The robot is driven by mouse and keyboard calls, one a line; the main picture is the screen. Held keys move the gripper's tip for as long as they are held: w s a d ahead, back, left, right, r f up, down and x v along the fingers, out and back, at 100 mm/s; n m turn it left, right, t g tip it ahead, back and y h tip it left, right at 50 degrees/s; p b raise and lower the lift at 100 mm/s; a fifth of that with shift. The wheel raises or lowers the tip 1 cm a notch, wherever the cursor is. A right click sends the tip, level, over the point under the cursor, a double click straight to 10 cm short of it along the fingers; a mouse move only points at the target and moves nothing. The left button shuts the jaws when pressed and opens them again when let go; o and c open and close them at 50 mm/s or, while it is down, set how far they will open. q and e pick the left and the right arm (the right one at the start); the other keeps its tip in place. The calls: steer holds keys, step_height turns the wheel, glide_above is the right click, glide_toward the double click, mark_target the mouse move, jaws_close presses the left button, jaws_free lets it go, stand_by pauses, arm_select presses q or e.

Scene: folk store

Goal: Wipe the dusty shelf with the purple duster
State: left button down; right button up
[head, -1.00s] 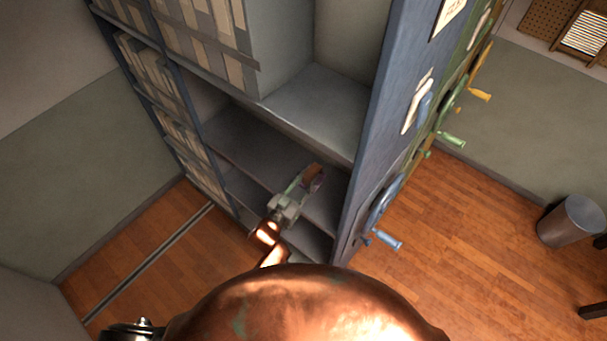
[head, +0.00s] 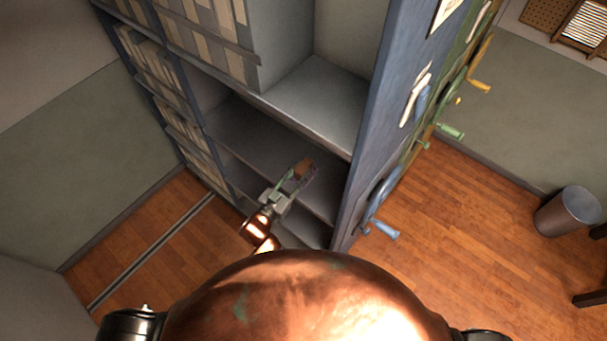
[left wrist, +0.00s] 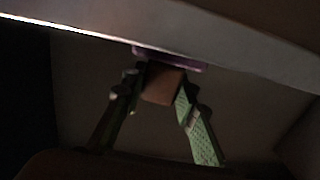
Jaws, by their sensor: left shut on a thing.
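My left gripper (head: 287,184) reaches into the open shelving bay and is shut on the duster. The duster has a brown block (head: 302,168) and a purple pad (head: 312,178). In the left wrist view, the brown block (left wrist: 163,84) sits between the two green-padded fingers. The purple pad (left wrist: 170,60) lies against or very near a pale shelf band (left wrist: 230,42); I cannot tell if it touches. In the head view the duster is over a grey middle shelf (head: 250,135), below a lighter upper shelf (head: 318,100). No dust is clearly visible. My right gripper is not in view.
A blue end panel (head: 375,130) with crank wheels (head: 378,205) stands close right of the bay. Box files (head: 155,75) fill the shelves to the left. A metal bin (head: 568,210) stands on the wooden floor at right. A floor rail (head: 150,252) runs at left.

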arm_select(q)
steer(key=shift+w+a+f, duration=0.1)
steer(key=shift+w+a, duration=0.65)
steer(key=shift+a, duration=0.35)
steer(key=shift+w+a, duration=0.75)
steer(key=shift+a, duration=0.3)
steer(key=shift+w+a, duration=0.7)
steer(key=shift+a, duration=0.25)
steer(key=shift+w+a, duration=0.65)
steer(key=shift+a, duration=0.25)
steer(key=shift+w+a, duration=0.7)
steer(key=shift+a, duration=0.25)
steer(key=shift+d, duration=0.1)
steer(key=shift+s+d+p, duration=0.95)
steer(key=shift+d, duration=0.3)
steer(key=shift+s+d+p, duration=0.3)
steer(key=shift+s+d, duration=0.35)
steer(key=shift+d, duration=0.2)
steer(key=shift+s+d+p, duration=0.25)
steer(key=shift+s+d, duration=0.35)
steer(key=shift+d, duration=0.25)
steer(key=shift+s+d+p, duration=0.3)
steer(key=shift+s+d, duration=0.35)
steer(key=shift+d, duration=0.25)
steer(key=shift+s+d+p, duration=0.25)
steer(key=shift+s+d, duration=0.45)
steer(key=shift+d, duration=0.2)
steer(key=shift+s+d+p, duration=0.3)
steer(key=shift+s+d, duration=0.35)
steer(key=shift+d, duration=0.25)
